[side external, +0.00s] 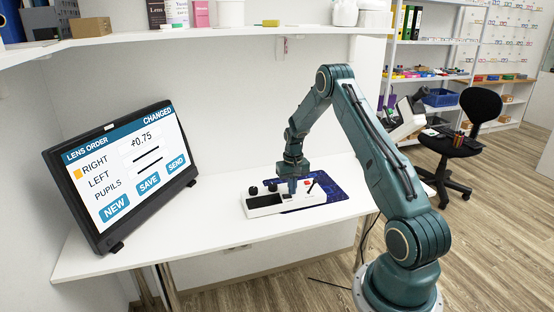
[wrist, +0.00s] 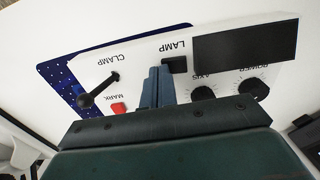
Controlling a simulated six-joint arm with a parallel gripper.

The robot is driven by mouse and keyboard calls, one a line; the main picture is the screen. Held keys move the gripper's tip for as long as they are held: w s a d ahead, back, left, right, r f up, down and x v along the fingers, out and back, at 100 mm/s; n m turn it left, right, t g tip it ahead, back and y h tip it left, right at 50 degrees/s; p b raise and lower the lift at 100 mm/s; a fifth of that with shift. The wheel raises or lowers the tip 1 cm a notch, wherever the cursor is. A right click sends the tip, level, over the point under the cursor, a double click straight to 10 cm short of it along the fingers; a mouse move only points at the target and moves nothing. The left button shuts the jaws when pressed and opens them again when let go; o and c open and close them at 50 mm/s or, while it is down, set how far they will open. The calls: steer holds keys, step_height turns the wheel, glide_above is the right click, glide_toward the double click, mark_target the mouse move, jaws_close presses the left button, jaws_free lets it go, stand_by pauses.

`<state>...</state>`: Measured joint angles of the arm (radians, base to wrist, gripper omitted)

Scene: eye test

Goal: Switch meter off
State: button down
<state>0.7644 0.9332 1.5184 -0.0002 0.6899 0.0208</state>
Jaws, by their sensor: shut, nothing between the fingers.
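The meter is a white box (side external: 285,209) on the table, with its controls on top; it fills much of the wrist view (wrist: 132,68). Its labels read upside down there. It has a black LAMP switch (wrist: 179,65), a red MARK button (wrist: 119,108), a CLAMP lever (wrist: 98,91), an AXIS knob (wrist: 203,94), a POWER knob (wrist: 252,88) and a dark, blank display window (wrist: 245,42). My gripper (side external: 292,190) is shut and empty, pointing down over the box; its blue fingertips (wrist: 159,69) are beside the LAMP switch. Whether they touch the box is unclear.
A blue mat (side external: 334,192) lies partly under the box. A black monitor (side external: 126,165) stands at the table's left, showing a LENS ORDER screen with RIGHT marked and +0.75. A white shelf (side external: 215,37) hangs above. White tabletop around the box is clear.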

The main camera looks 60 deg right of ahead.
step_height(320, 180, up, 7)
stand_by(1.1)
steer(key=s+a+r+n+t+h, duration=0.15)
steer(key=a+r+n, duration=0.25)
steer(key=a+r, duration=1.7)
steer(key=s+a+r+n+t+y, duration=0.1)
steer(key=s+a+r+n+t, duration=0.2)
steer(key=s+a, duration=1.3)
steer(key=s+n+t, duration=0.1)
steer(key=s+n, duration=0.1)
steer(key=s, duration=0.1)
steer(key=shift+r, duration=0.15)
